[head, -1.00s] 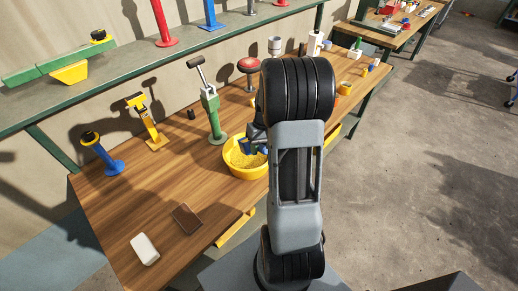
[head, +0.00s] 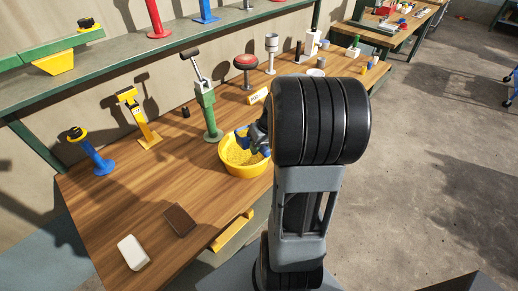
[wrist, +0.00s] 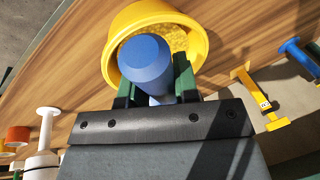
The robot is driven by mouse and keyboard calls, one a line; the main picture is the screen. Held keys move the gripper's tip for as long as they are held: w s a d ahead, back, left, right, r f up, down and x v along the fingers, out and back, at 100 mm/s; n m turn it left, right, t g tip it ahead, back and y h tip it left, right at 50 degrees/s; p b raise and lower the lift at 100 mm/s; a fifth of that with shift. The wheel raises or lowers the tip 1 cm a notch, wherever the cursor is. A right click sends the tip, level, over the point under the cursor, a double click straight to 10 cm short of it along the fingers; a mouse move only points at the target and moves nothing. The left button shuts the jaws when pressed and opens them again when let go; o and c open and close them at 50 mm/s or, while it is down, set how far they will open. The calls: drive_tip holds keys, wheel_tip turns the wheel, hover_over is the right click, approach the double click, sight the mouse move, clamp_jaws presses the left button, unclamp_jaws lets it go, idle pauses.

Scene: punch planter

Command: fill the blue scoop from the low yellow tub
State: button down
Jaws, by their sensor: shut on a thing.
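The low yellow tub (head: 243,171) stands on the wooden bench and holds grainy yellow material. It also shows in the wrist view (wrist: 112,62). The blue scoop (head: 241,134) is at the tub's back rim in the head view, partly hidden by my arm. In the wrist view a rounded blue part of the scoop (wrist: 146,60) sits between the green fingers of my gripper (wrist: 156,88), over the tub. My gripper is shut on the scoop. The scoop's bowl is mostly hidden, so I cannot tell whether it holds any material.
A green post tool (head: 210,110) stands just behind the tub. A yellow stand (head: 147,128) and a blue stand (head: 97,158) are to the left. A brown block (head: 179,220) and a white block (head: 133,252) lie in front. The bench's left middle is clear.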

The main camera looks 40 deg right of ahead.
drive_tip(key=shift+s+f+t+b, duration=0.4)
drive_tip(key=shift+t+b, duration=0.6)
drive_tip(key=shift+b, duration=1.35)
drive_tip(key=shift+s+r+t+b, duration=0.15)
drive_tip(key=shift+s+t+b, duration=0.15)
drive_tip(key=shift+b, duration=0.5)
